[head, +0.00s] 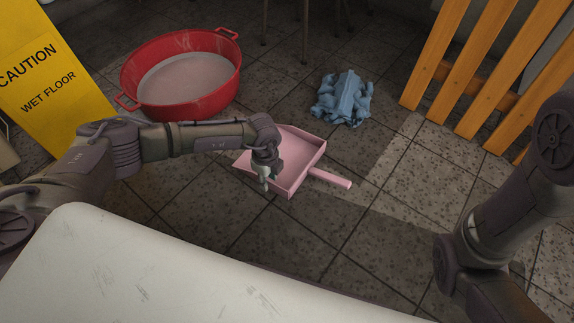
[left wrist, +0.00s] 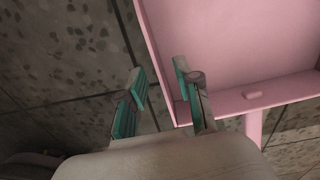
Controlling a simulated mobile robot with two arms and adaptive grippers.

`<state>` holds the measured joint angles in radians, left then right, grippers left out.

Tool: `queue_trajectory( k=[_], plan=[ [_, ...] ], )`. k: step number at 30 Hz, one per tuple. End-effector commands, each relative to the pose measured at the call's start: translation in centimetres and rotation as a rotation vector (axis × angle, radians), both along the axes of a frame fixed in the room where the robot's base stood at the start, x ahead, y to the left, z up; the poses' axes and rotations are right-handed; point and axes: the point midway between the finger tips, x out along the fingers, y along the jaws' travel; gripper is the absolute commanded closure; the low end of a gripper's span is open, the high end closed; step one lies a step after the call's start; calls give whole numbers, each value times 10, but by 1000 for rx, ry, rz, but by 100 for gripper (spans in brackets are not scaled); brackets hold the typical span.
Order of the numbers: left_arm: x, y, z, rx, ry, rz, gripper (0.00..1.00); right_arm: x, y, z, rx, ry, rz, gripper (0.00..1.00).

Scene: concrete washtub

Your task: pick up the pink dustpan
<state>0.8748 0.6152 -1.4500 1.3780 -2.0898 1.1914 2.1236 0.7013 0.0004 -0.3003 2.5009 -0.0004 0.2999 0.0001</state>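The pink dustpan (head: 306,155) lies on the tiled floor in the middle of the head view, its handle (head: 333,179) pointing right. My left gripper (head: 265,184) is over the dustpan's near left side and hides part of it. In the left wrist view, my left gripper (left wrist: 161,82) is open, with its two green-padded fingers apart. One finger overlaps the pink dustpan (left wrist: 235,40) and the other is over bare floor, with the side wall running between them in the picture. I cannot tell whether the fingers touch it. My right gripper is not visible.
A red tub (head: 184,98) stands behind my left arm, beside a yellow caution sign (head: 45,85). A crumpled blue cloth (head: 343,98) lies beyond the dustpan. An orange slatted wooden piece (head: 470,60) stands at the right. The floor right of the handle is clear.

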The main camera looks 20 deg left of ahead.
Motion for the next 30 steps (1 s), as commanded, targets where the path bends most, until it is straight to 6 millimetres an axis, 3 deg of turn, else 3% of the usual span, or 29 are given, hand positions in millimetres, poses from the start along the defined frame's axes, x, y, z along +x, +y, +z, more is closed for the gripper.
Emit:
queue_trajectory(
  k=[1, 3, 11, 18, 30],
  plan=[
    [0, 0, -15, 1, 0, 0, 67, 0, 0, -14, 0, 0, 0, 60],
    [0, 0, -20, 1, 0, 0, 67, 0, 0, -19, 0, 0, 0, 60],
    [0, 0, -19, 1, 0, 1, 67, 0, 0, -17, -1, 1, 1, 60],
    [0, 0, -19, 0, 0, 1, 100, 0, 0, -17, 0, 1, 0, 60],
    [1, 0, -19, 0, -1, 1, 100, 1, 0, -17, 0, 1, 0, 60]
  ],
)
